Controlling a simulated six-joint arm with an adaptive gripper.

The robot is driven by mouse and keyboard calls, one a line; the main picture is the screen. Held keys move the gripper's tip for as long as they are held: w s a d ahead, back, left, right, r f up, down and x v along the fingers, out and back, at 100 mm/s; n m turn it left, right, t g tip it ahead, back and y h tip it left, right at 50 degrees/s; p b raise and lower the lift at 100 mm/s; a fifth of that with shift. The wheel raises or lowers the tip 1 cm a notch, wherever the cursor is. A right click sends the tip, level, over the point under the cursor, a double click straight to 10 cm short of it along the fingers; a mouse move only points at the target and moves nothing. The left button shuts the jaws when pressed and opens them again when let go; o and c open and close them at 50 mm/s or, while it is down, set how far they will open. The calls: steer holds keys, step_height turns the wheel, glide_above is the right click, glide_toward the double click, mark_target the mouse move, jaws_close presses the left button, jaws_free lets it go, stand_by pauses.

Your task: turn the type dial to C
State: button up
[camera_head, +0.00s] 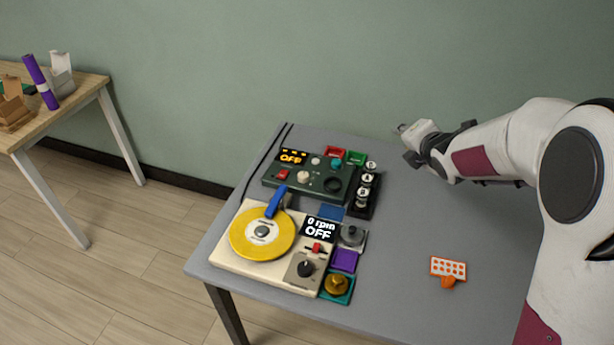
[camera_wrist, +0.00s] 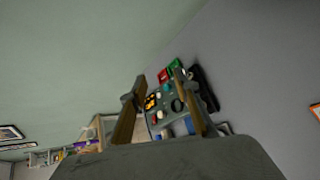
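A dark green control box (camera_head: 290,192) stands at the back of the grey table. In the wrist view the box (camera_wrist: 166,122) shows between my fingers, some distance off. My gripper (camera_head: 405,144) is open and empty, raised right of the box; both fingers show apart in the wrist view (camera_wrist: 158,82).
A cream turntable unit (camera_head: 228,255) with a yellow disc (camera_head: 262,234) sits in front of the box. A black rack (camera_head: 358,213) with several lettered round pieces stands to its right. An orange piece (camera_head: 448,268) lies front right. The table (camera_head: 410,225) between is clear.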

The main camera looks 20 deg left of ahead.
steer(key=w+a+f+n+g+y, duration=0.1)
steer(key=w+a+f+n+y, duration=0.15)
steer(key=a+f+n, duration=0.65)
steer(key=n+g+y, duration=0.2)
steer(key=n+y, duration=0.2)
steer(key=n, duration=0.3)
glide_toward(304, 175)
steer(key=shift+w+d+r, duration=0.1)
steer(key=shift+w+d, duration=0.1)
steer(key=shift+w, duration=0.4)
steer(key=shift+s+a+f+g+y, duration=0.2)
steer(key=shift+a+f+g+y, duration=0.1)
steer(key=shift+a+f+y, duration=0.05)
steer(key=shift+w+a, duration=0.1)
steer(key=shift+x, duration=3.7)
steer(key=shift+f, duration=0.1)
steer(key=c, duration=0.8)
